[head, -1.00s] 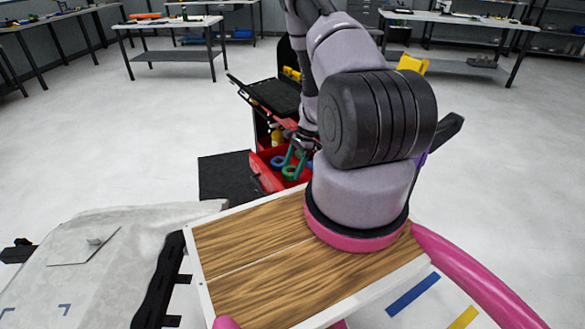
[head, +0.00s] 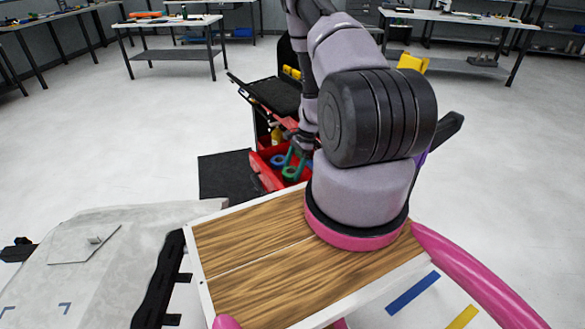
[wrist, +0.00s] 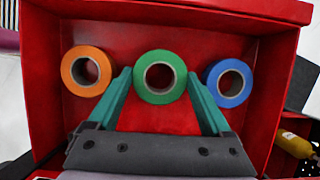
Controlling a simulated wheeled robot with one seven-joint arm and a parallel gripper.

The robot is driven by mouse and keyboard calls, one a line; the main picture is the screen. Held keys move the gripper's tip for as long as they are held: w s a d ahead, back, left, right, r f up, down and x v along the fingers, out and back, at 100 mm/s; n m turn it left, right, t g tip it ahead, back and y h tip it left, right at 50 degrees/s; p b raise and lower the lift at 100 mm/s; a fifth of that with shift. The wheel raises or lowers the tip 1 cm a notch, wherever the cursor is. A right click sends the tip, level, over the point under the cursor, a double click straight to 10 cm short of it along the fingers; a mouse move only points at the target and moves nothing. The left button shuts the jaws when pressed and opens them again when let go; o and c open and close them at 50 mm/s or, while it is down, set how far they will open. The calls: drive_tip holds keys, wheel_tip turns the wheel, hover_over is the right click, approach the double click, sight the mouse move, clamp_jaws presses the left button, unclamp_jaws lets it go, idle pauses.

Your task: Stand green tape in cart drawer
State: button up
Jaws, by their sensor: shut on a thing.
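The green tape roll (wrist: 160,91) sits between my gripper's two green fingers in the wrist view, its round hole facing the camera. My gripper (wrist: 160,78) is shut on it, with a finger against each side. The green tape also shows in the head view (head: 290,172), low in the red cart drawer (head: 268,180), below my gripper (head: 295,158). The drawer's red walls surround the tape in the wrist view (wrist: 45,95). Whether the roll touches the drawer floor cannot be told.
An orange tape roll (wrist: 87,71) lies left of the green one and a blue roll (wrist: 229,83) right, both close to the fingers. The drawer is pulled out from the cart. A wooden-topped surface (head: 245,250) lies in front, and a dark mat (head: 222,178) left of the drawer.

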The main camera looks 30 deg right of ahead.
drive_tip(key=shift+f, duration=0.2)
drive_tip(key=o, duration=1.1)
drive_tip(key=shift+o, duration=0.2)
drive_tip(key=shift+r, duration=0.15)
